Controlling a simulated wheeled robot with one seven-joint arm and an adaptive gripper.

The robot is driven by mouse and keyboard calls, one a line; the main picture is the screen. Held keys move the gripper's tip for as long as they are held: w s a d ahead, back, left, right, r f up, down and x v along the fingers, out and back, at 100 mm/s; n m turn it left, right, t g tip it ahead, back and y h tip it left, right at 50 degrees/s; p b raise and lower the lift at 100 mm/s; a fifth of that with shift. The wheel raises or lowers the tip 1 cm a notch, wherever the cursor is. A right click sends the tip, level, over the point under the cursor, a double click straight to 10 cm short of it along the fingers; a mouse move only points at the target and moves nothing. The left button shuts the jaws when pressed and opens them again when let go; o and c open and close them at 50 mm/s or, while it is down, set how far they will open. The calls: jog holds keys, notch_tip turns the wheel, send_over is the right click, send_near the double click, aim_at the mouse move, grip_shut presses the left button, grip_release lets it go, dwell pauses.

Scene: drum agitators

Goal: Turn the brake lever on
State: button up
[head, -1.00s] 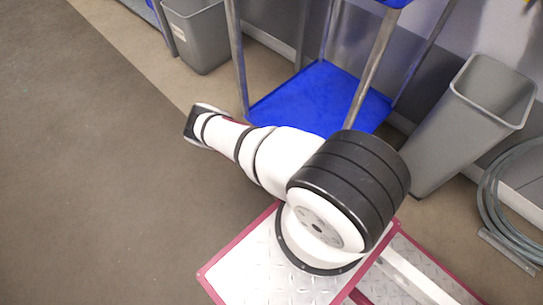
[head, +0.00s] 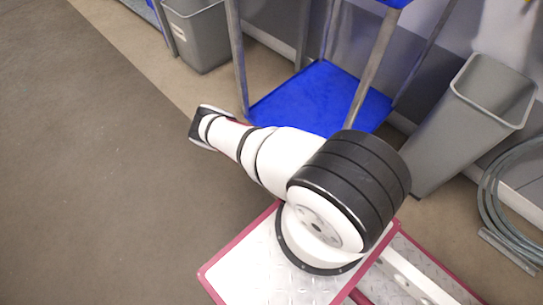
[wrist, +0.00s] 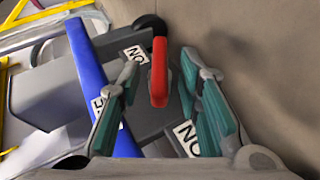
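The brake lever (wrist: 159,75) is a red bar in the wrist view, standing upright in the picture on a dark grey part. White labels with black letters (wrist: 187,136) sit on the dark grey part beside it. My gripper (wrist: 160,62) is open, with one green-padded finger on each side of the lever. Gaps show between the lever and both fingers; how near they are in depth I cannot tell. In the head view my arm reaches left, and neither the lever nor the fingers can be made out there.
In the wrist view a blue beam (wrist: 93,85) runs beside the left finger, and a black rounded part (wrist: 150,22) lies beyond the lever. Bare floor is at right. In the head view a blue shelf (head: 320,95) and grey bins (head: 475,120) stand behind my arm.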

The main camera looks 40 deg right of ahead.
jog(key=shift+w, duration=0.1)
jog(key=v, duration=0.7)
jog(key=shift+w+r, duration=0.1)
jog(key=shift+w, duration=0.05)
